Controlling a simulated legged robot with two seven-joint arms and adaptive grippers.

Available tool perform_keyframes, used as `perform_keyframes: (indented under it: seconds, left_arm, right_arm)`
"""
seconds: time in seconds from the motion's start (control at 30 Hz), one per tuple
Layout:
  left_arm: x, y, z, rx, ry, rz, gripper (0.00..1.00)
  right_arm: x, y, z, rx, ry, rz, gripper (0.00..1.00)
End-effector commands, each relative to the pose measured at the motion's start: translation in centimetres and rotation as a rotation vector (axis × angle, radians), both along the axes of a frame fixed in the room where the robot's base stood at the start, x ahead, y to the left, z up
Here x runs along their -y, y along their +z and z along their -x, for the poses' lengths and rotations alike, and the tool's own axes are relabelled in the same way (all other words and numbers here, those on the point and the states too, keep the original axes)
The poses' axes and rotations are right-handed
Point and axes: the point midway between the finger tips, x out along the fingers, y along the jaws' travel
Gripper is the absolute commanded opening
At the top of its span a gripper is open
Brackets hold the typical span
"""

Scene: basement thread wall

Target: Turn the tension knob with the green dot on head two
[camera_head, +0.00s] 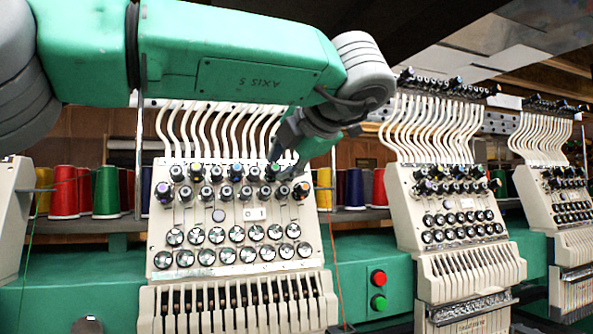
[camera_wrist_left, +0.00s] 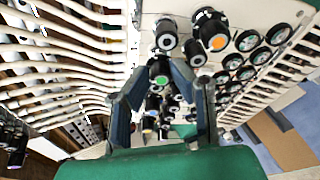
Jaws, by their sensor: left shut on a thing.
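My left gripper (camera_head: 287,156) comes from above at the upper right of the nearest head's cream panel (camera_head: 207,216), at the right end of its rows of black tension knobs. In the left wrist view, a black knob with a green dot (camera_wrist_left: 159,73) sits between the fingertips of my left gripper (camera_wrist_left: 161,79), which is shut on it. The knob is still on the panel. In the head view the gripper partly covers the knobs there, so its hold is not clear. My right gripper is not in view.
Neighbouring knobs stand close by, one with an orange dot (camera_wrist_left: 217,42) beside the held one. White thread tubes (camera_head: 215,130) rise above the panel. Two more heads (camera_head: 450,215) stand to the right. Red and green buttons (camera_head: 378,290) sit on the green beam.

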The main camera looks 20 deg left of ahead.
Motion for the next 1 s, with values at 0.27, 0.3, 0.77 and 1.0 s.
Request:
perform_keyframes:
  seconds: [0.27,0.3,0.77,1.0]
  left_arm:
    - [0.3,-0.5,-0.3,0.023,0.034,0.048,0.0]
    - [0.3,-0.5,-0.3,0.025,0.035,0.049,0.0]
    - [1.0,-0.4,-0.4,0.027,0.029,0.049,0.37]
    - [1.3,-0.3,-0.3,0.031,0.027,0.047,0.39]
  right_arm:
    - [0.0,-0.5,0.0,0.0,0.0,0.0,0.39]
    - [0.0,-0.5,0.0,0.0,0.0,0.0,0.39]
    - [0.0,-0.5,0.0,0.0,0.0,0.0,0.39]
    - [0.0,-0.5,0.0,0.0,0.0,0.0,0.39]
